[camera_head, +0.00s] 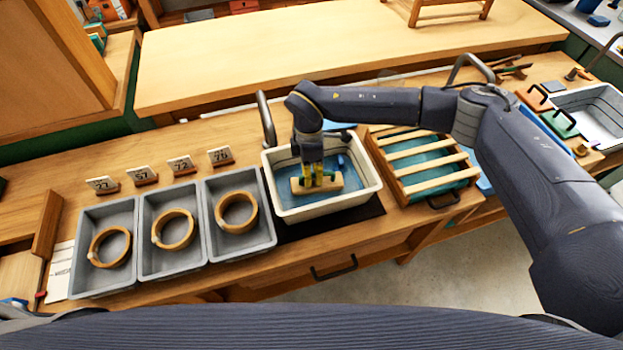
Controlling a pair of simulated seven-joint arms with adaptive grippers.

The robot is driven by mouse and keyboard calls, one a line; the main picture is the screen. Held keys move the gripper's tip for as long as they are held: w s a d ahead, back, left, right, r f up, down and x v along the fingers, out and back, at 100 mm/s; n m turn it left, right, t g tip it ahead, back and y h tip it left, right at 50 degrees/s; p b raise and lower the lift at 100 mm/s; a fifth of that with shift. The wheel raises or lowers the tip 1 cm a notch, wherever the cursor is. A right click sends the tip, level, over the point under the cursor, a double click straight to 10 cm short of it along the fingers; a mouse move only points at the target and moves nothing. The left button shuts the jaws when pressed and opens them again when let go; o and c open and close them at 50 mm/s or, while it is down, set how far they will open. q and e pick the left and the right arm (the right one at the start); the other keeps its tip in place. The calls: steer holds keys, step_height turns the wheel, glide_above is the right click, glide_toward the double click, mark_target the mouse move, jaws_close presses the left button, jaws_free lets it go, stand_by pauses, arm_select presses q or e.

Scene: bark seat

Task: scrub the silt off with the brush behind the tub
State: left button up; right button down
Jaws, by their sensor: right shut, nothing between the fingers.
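The white tub (371,190) holds blue water and stands on a dark mat at the middle of the bench. A pale wooden piece (332,183) is in the tub. My right gripper (317,181) points down into the tub with its fingertips at the middle of this piece. The fingers are shut with nothing between them; I cannot tell whether they touch the wood. A small blue thing (343,161) is in the tub's far right part. No silt can be made out. My left gripper is out of view.
Several grey trays (141,197), each with a wooden ring, stand left of the tub, with number cards (221,156) behind. A slatted wooden rack (424,164) stands right of the tub. A tap (266,118) rises behind the tub's left corner.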

steer(key=shift+r, duration=2.95)
steer(key=shift+r, duration=0.15)
steer(key=shift+r, duration=1.35)
